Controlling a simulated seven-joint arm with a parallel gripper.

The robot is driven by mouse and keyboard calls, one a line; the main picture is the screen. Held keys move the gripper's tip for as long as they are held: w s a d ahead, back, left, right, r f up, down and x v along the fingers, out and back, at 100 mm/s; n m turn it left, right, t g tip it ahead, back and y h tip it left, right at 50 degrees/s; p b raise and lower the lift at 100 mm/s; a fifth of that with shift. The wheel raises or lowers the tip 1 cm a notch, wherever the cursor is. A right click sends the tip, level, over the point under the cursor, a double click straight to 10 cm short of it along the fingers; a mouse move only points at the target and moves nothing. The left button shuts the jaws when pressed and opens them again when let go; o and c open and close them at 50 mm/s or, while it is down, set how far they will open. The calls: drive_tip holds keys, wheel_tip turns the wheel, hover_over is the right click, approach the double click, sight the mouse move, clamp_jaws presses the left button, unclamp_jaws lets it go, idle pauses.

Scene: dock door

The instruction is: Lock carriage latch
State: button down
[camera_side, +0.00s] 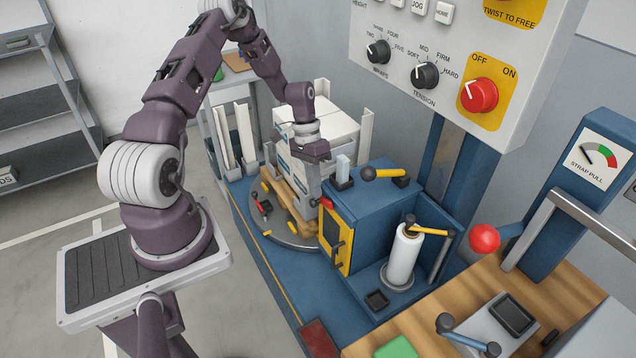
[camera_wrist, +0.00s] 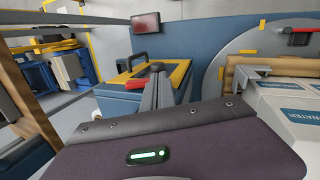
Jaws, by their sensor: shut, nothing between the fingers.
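The blue carriage (camera_side: 375,225) stands beside the turntable and has a yellow-framed door (camera_side: 335,238) on its near side. A small red handle (camera_side: 327,203) sits at the top corner of that door; the wrist view shows this red handle (camera_wrist: 140,82) beside the fingers. A yellow lever (camera_side: 384,173) with a dark pivot lies on top of the carriage. No label shows which one is the latch. My gripper (camera_side: 315,200) points down, shut and empty, close beside the red handle. In the wrist view my gripper (camera_wrist: 157,92) partly covers the handle; contact cannot be told.
White boxes (camera_side: 300,155) stand on a wooden pallet on the turntable (camera_side: 290,232), close behind my gripper. A film roll (camera_side: 404,255) stands on the carriage's right. A control panel (camera_side: 440,60) hangs above.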

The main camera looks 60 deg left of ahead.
drive_tip(key=shift+a+f, duration=0.1)
drive_tip(key=shift+f, duration=0.4)
idle(0.6)
drive_tip(key=shift+r, duration=0.8)
drive_tip(key=v, duration=0.7)
